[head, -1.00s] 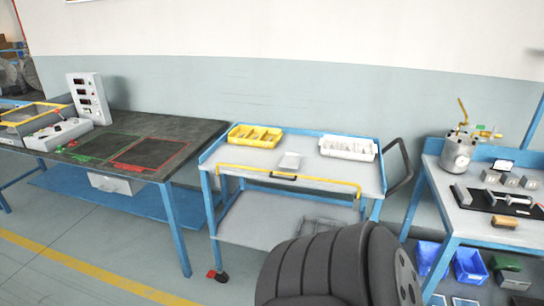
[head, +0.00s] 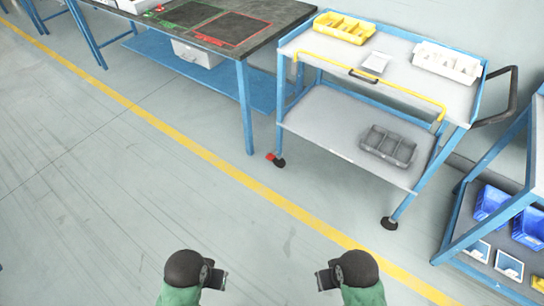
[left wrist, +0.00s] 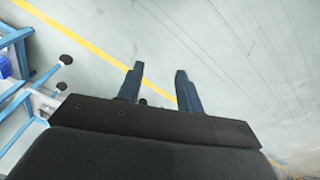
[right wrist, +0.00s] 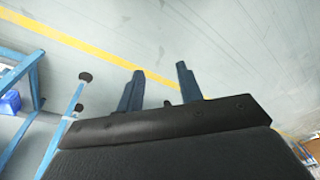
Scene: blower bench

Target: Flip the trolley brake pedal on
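The blue-framed trolley (head: 345,126) stands at the upper right in the head view, with grey shelves and a yellow front rail. A small red brake pedal (head: 270,156) shows at its front left caster (head: 279,162). I cannot tell the pedal's position from its tiny shape. My arms come in at the bottom edge of the head view, well short of the trolley. My left gripper (left wrist: 159,80) is open and empty, its two fingers apart over bare floor. My right gripper (right wrist: 159,78) is also open and empty over the floor.
A dark-topped workbench (head: 270,20) stands left of the trolley, its leg close to the pedal. A blue rack with blue bins (head: 491,203) stands at the right. The trolley carries a yellow tray (head: 344,28) and a grey tray (head: 388,146). The floor before it is clear.

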